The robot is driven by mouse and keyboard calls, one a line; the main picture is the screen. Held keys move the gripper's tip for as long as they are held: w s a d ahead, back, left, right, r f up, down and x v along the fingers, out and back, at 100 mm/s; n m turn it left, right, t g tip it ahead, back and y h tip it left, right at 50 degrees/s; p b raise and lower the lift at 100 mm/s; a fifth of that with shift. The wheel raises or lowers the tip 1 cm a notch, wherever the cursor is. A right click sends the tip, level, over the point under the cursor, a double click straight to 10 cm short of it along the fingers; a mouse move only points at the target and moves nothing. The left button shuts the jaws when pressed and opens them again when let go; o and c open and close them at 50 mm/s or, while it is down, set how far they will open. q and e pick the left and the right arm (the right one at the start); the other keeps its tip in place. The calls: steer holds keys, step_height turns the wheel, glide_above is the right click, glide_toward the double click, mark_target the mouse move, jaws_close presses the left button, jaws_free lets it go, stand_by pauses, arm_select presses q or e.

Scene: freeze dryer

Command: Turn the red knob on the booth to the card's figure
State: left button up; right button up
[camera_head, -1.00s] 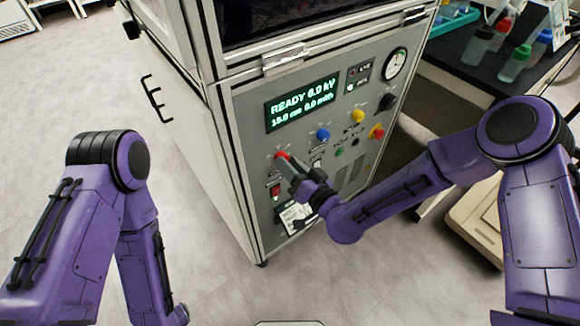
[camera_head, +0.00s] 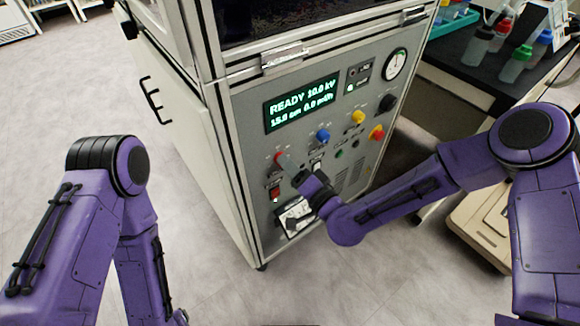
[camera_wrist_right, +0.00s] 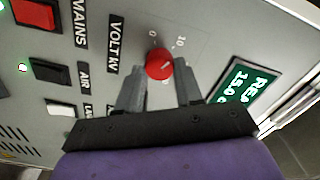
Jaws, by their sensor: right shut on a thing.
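The red knob (camera_head: 279,156) is at the left of the booth's grey front panel (camera_head: 250,150), below the display (camera_head: 302,104), which reads READY 10.0 kV above 15.0 cm. My right gripper (camera_head: 287,163) is shut on this knob. In the right wrist view the knob (camera_wrist_right: 159,64) sits between the fingertips (camera_wrist_right: 160,76), with a small pale mark on its face and a printed 10 nearby. My left gripper is outside the frame.
Blue (camera_head: 323,135), yellow (camera_head: 358,117), orange (camera_head: 376,132) and black (camera_head: 387,103) knobs sit to the right on the panel. A red switch (camera_head: 275,194) is below the red knob. A dark bench with bottles (camera_head: 516,64) stands at right. Floor at left is clear.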

stand_by(0.3)
steer(key=o, duration=1)
steer(key=shift+o, duration=0.2)
steer(key=v, duration=1)
steer(key=shift+s+d+b, duration=0.2)
steer(key=shift+s+b, duration=0.05)
steer(key=shift+b, duration=0.05)
